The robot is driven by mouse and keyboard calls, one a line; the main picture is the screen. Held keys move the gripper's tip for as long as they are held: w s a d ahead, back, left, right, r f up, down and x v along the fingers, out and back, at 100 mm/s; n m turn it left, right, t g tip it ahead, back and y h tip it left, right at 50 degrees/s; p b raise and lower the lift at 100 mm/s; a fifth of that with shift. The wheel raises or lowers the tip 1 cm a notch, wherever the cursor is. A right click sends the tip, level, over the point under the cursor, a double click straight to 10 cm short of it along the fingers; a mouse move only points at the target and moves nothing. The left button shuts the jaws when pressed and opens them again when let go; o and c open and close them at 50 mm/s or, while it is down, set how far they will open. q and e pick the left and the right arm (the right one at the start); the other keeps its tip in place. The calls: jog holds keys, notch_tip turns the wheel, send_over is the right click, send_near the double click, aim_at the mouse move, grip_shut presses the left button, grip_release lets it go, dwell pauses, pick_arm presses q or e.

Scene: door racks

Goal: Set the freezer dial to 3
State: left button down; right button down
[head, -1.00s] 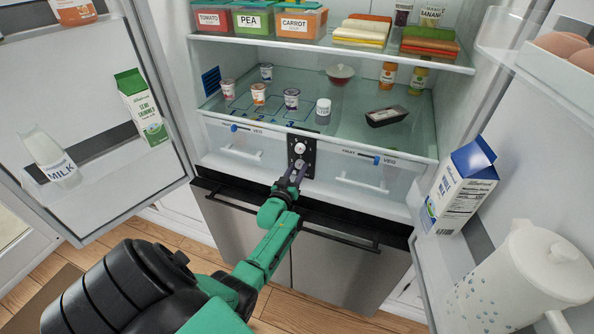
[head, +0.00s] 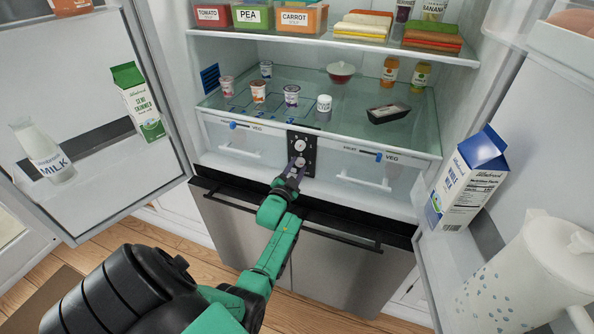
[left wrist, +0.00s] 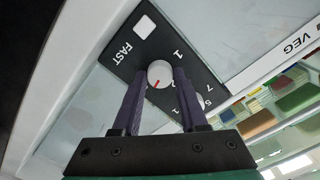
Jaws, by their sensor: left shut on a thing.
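A black control panel (head: 302,154) with two white dials, one above the other, sits at the front centre of the fridge between the drawers. My left gripper (head: 296,168) is at the lower dial (head: 300,161). In the left wrist view its two dark fingers are shut on the sides of a round white dial (left wrist: 160,73), which has a red pointer mark. The word FAST and a square white button (left wrist: 144,27) show beside it. A "1" shows near one finger, and "7" and "5" farther off by the other dial, partly hidden. My right gripper is out of view.
Clear drawers flank the panel, with a dark handle bar (head: 335,235) below. Several small pots and a black tray (head: 388,113) stand on the glass shelf above. Open doors hold a milk bottle (head: 42,155), cartons (head: 467,178) and a white jug (head: 528,275).

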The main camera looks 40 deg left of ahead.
pick_arm(q)
jog(key=shift+f+m+b, duration=0.1)
jog(key=shift+m+b, duration=0.6)
jog(key=shift+m, duration=0.9)
jog(key=shift+c, duration=2.2)
grip_release()
jog(key=v, duration=1.4)
jog(key=shift+s+b, duration=0.3)
jog(key=shift+b, duration=0.1)
jog(key=shift+d, duration=0.15)
